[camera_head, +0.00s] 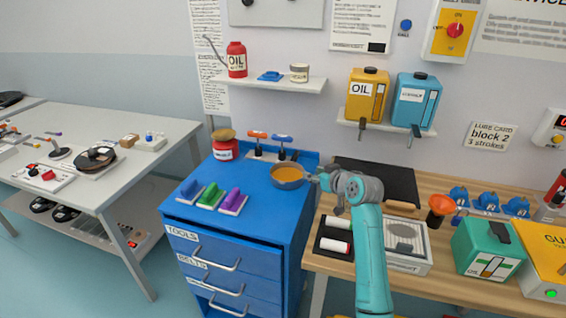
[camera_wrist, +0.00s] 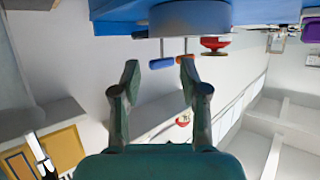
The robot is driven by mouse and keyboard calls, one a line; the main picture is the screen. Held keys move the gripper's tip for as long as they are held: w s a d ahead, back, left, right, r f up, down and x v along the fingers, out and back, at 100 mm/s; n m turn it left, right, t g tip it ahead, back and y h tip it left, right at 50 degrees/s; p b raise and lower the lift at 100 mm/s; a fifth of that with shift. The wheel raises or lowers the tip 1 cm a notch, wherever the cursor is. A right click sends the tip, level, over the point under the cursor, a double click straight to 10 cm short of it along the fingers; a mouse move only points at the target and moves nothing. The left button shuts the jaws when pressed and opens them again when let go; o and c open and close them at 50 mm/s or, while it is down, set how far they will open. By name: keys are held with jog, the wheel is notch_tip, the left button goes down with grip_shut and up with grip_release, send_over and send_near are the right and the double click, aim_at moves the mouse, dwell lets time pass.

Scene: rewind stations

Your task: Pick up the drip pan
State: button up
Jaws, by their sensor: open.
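The drip pan (camera_head: 287,182) is a round grey pan with an amber inside. It sits on the blue tool cabinet's top, near its right side, in the head view. My gripper (camera_head: 311,178) is just right of the pan and points at it; contact cannot be told there. In the wrist view, which looks upside down, the grey pan (camera_wrist: 190,18) shows at the top, beyond my gripper (camera_wrist: 158,72). The two fingers are spread, with nothing between them.
The blue cabinet (camera_head: 260,228) also holds several coloured blocks, a red jar (camera_head: 225,150) and two T-handled tools behind the pan. A wooden bench (camera_head: 440,268) with a green can (camera_head: 487,250) stands right. A shelf with oil cans (camera_head: 367,95) is above.

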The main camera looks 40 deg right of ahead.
aim_at(299, 166)
jog(key=x, duration=0.6)
jog(key=shift+w+d+r, duration=0.2)
jog(key=shift+w+d, duration=0.1)
jog(key=shift+w, duration=0.05)
jog(key=shift+x, duration=2.6)
jog(key=shift+d, duration=0.2)
jog(key=shift+s, duration=0.1)
grip_shut()
